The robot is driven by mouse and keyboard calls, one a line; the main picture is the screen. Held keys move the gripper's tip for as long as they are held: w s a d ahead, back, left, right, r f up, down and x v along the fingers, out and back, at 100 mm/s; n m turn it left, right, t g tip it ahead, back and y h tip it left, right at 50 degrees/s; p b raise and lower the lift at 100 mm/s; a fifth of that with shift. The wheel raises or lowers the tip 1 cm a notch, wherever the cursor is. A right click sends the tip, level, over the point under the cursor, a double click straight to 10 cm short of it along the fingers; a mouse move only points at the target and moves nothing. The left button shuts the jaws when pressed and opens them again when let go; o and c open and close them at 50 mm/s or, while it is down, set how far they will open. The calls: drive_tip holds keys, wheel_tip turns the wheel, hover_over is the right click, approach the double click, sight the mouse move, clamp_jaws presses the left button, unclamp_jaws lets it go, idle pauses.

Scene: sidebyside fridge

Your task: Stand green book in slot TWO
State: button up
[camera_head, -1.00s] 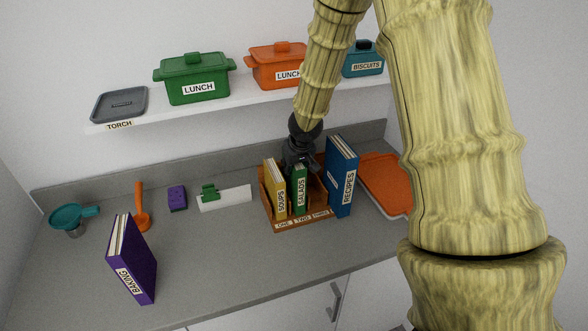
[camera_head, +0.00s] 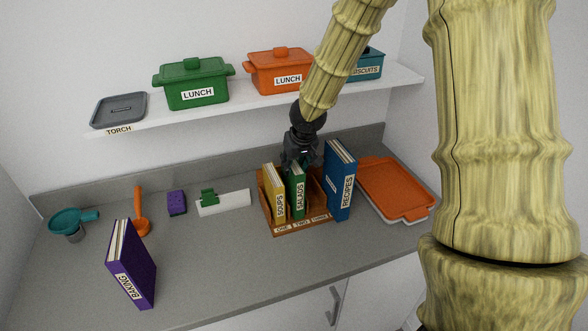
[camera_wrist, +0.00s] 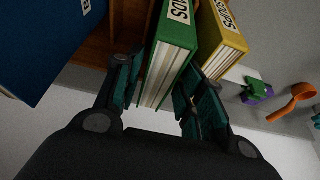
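The green book (camera_head: 298,196), labelled SALADS, stands upright in the wooden rack (camera_head: 282,230) above the label TWO. It stands between the yellow SOUPS book (camera_head: 275,195) over ONE and the blue RECIPES book (camera_head: 340,185) at the rack's right side. My gripper (camera_head: 300,162) is at the top rear of the green book. In the wrist view my gripper (camera_wrist: 158,88) has one finger on each side of the green book (camera_wrist: 178,38). The fingers look parted, with a narrow gap on the left; contact on the right is unclear.
A purple BAKING book (camera_head: 135,265) stands at the front left. A white and green item (camera_head: 222,201), purple sponge (camera_head: 177,203), orange scoop (camera_head: 140,212) and teal strainer (camera_head: 70,220) lie left. An orange tray (camera_head: 395,188) is right. The shelf (camera_head: 250,106) hangs above.

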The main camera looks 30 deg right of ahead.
drive_tip(key=shift+v, duration=3.35)
